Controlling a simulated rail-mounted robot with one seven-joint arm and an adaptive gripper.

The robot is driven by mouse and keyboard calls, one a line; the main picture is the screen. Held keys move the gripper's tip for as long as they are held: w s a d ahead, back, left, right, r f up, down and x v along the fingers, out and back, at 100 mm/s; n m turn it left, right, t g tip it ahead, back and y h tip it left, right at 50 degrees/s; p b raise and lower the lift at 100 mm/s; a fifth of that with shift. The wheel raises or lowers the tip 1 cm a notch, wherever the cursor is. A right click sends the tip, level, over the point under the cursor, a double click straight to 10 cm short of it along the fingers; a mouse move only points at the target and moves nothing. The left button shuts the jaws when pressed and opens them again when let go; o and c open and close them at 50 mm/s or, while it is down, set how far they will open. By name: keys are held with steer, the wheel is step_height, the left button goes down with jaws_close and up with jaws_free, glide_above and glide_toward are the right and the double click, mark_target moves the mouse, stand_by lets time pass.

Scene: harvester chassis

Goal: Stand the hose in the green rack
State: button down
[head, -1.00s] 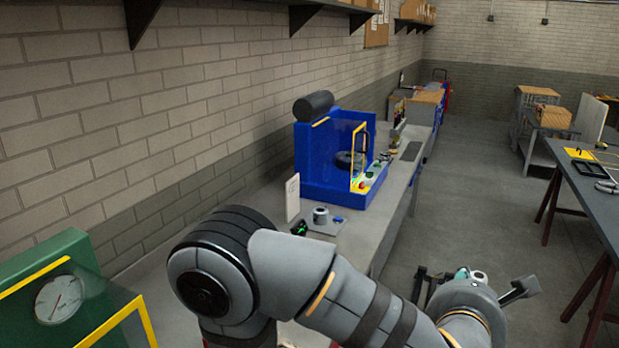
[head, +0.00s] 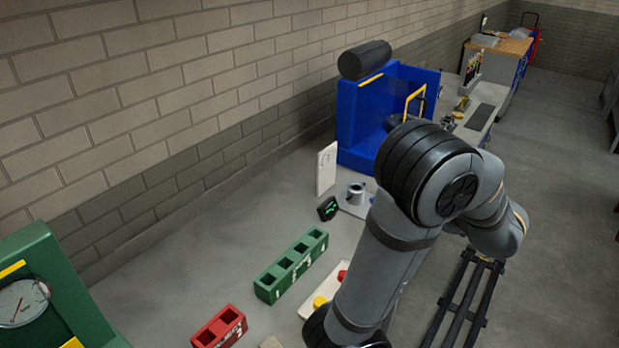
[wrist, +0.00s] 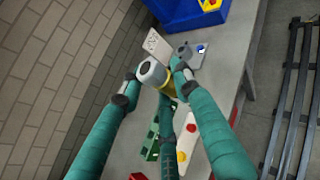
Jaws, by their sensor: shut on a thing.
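The green rack (head: 290,265) lies on the grey bench in the head view, with several square openings in its top. In the wrist view only part of the rack (wrist: 151,143) shows, behind my teal fingers. My gripper (wrist: 158,84) is shut on a short piece, taken to be the hose (wrist: 151,72), with a grey-white end and a yellow band. The hose is tilted in the picture, and its lower part is hidden by the fingers. The hose appears to be apart from the rack. In the head view my arm hides the gripper and the hose.
A red block with openings (head: 219,327) stands left of the rack. A white panel with red and yellow buttons (head: 323,301) lies to its right. A small black device (head: 328,208), a grey cup (head: 356,194) and a blue machine (head: 360,118) stand beyond. A brick wall runs along the left.

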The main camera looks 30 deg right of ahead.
steer(key=w+a+f+n+t+y+p, duration=0.15)
steer(key=w+a+n+y, duration=0.4)
steer(key=w+a, duration=0.7)
steer(key=w+a+f+n+g+y+b, duration=0.1)
steer(key=w+a+f+n+y, duration=0.1)
steer(key=w+a+f, duration=0.1)
steer(key=w+a+f+n+g+y+b, duration=0.1)
steer(key=w+a+f+n+y, duration=0.1)
steer(key=a, duration=0.6)
steer(key=shift+w+a+f+y, duration=0.15)
steer(key=shift+w+f+y, duration=0.4)
steer(key=shift+w+f, duration=0.75)
step_height(320, 180, down, 7)
steer(key=b, duration=0.7)
stand_by(0.4)
steer(key=c, duration=1.2)
jaws_free()
steer(key=shift+f, duration=0.1)
